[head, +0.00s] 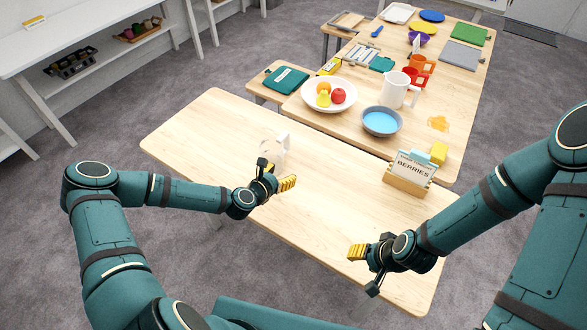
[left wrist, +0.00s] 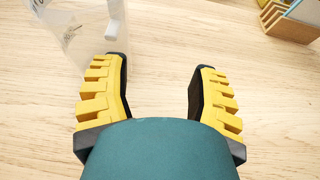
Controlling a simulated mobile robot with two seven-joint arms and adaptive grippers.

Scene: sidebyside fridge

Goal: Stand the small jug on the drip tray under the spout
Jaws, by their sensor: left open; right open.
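A clear, see-through small jug (head: 270,150) with a white handle (head: 283,140) stands on the near wooden table, just beyond my left gripper (head: 277,176). In the left wrist view the jug (left wrist: 75,35) is at the upper left, with its white handle (left wrist: 116,20) just past the left fingertip. The left gripper (left wrist: 155,65) is open, with only bare table between its fingers. I cannot tell whether a finger touches the jug. My right gripper (head: 361,266) is open and empty over the near table's right part. I can make out no spout or drip tray.
A berries sign in a wooden holder (head: 408,185) stands at the near table's right edge. On the table behind are a blue bowl (head: 381,121), a fruit plate (head: 312,100), a white pitcher (head: 394,90) and orange and red cups. The near table's left part (head: 205,125) is clear.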

